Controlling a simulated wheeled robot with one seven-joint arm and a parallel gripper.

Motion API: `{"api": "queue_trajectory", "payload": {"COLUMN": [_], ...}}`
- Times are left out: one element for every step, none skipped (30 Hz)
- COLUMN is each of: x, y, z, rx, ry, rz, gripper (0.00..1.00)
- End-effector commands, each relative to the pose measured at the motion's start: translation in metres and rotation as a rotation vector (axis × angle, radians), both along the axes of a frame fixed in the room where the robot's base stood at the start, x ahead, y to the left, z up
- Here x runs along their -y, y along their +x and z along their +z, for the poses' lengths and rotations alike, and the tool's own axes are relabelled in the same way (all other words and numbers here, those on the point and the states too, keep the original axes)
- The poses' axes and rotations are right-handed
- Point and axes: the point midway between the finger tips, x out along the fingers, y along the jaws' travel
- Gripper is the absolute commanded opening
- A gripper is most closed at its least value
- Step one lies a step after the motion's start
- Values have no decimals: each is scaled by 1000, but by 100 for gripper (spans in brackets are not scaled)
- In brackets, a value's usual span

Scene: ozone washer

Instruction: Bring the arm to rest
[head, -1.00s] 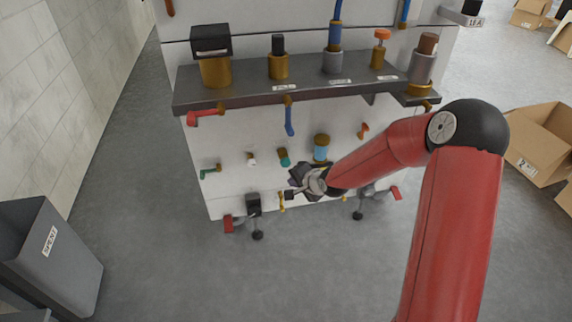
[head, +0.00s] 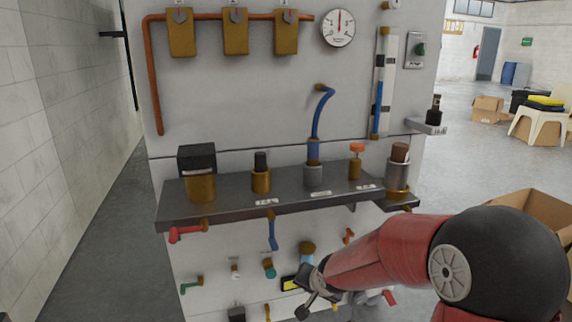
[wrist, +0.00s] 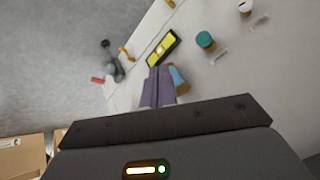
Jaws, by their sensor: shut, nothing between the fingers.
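My red arm comes in from the lower right of the head view. My gripper (head: 306,305) is in front of the lower part of the white washer panel (head: 220,262), just below a blue cylinder with a brown cap (head: 307,250). In the wrist view the two fingers (wrist: 157,88) are together with nothing between them. They overlap part of the blue cylinder (wrist: 179,79) in that view. I cannot tell how far they are from the panel.
A dark shelf (head: 235,204) with several brass fittings juts out above my gripper. A yellow display (head: 290,283) and a teal knob (head: 269,268) are on the panel nearby. A cardboard box (head: 535,210) stands at right. Grey floor is open at left.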

Motion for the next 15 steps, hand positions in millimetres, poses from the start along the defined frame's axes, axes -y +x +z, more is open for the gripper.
{"api": "queue_trajectory", "payload": {"x": [12,19,28,34,40,48,53,59,65,69,73,77,80,83,86], "y": [-14,-23,-36,-46,-56,-71,-82,-94,-110,-123,-136,-153,-166,-179,-196], "z": [22,31,45,54,64,76,84,92,102,110,116,124,128,133,138], "rx": [9,7,5,1,-3,-8,-14,-19,-27,-32,-38,-45,-52,-55,-62], "ry": [-70,-107,-152,-185,-215,-251,-274,-296,-321,-338,-351,-365,-373,-379,-385], "rz": [12,19,27,34,40,49,55,61,72,81,89,102,114,125,143], "gripper": [0,0,0,0,0,0,0,0,0,0,0,0,0,0,0]}}
